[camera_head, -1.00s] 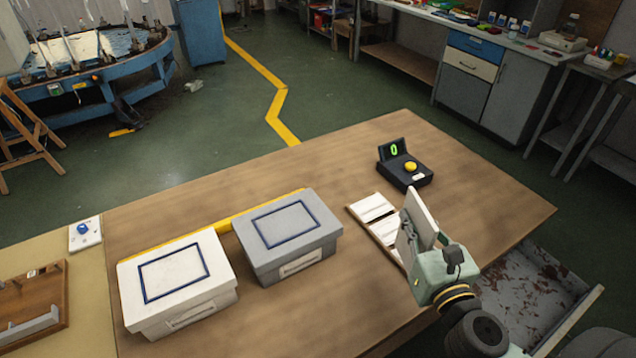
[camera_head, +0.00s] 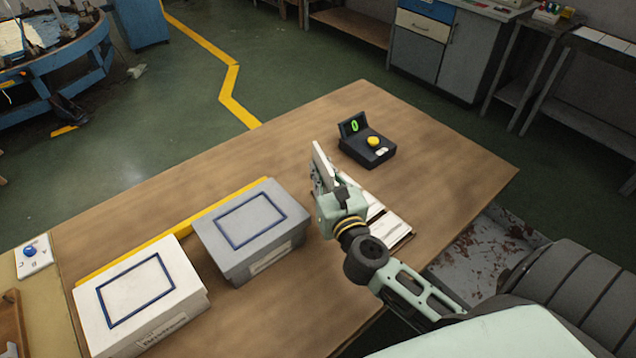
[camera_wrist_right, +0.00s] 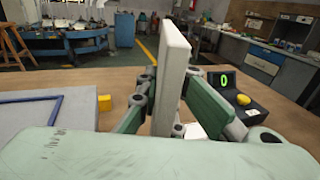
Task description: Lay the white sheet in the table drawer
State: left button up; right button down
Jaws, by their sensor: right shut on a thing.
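My right gripper (camera_head: 322,190) is shut on a flat white sheet (camera_head: 322,165), held upright on its edge above the table. In the right wrist view the white sheet (camera_wrist_right: 172,75) stands between the two green fingers. The open table drawer (camera_head: 485,255) shows at the table's right side, grey inside with rusty stains; my right arm covers part of it. My left gripper is in no view.
A white box (camera_head: 140,290) and a grey box (camera_head: 250,225) stand left of the gripper. A black device (camera_head: 366,140) with a green 0 and yellow button is at the back.

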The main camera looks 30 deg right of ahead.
notch_tip(320, 180, down, 3)
jog(key=shift+f+b, duration=0.15)
jog(key=shift+b, duration=0.65)
jog(key=shift+w+f, duration=0.1)
jog(key=shift+f, duration=0.35)
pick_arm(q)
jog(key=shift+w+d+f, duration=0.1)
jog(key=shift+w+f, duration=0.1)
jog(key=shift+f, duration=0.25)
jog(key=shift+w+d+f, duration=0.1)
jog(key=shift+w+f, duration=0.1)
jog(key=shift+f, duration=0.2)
pick_arm(e)
jog(key=shift+f, duration=0.15)
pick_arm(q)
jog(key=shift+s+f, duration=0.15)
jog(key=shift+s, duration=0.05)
pick_arm(e)
jog(key=c, duration=1.9)
grip_release()
